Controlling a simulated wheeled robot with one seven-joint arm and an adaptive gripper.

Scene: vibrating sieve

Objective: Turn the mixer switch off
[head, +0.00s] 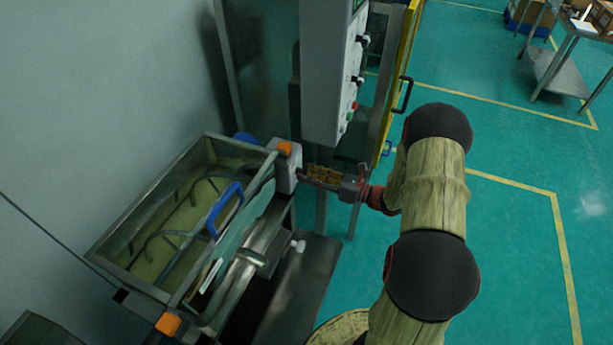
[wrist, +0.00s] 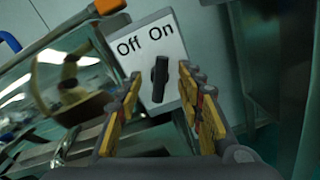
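The mixer switch (wrist: 158,78) is a black knob on a light grey box (wrist: 175,45) labelled "Off" and "On" in the wrist view. The knob stands nearly upright, its upper end under the word "On". My gripper (wrist: 160,100) is open, with one yellow-and-black finger on each side of the knob in the picture. I cannot tell whether either finger touches it. In the head view the switch box (head: 287,170) is at the end of the mixer (head: 120,262), and my gripper (head: 306,174) reaches it from the right. The knob is hidden there.
A grey control cabinet (head: 326,75) with buttons hangs just above and behind my gripper. A yellow-framed door (head: 402,62) with a black handle is beside it. A blue handle (head: 224,208) sticks up from the mixer. The green floor (head: 510,222) at right is clear.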

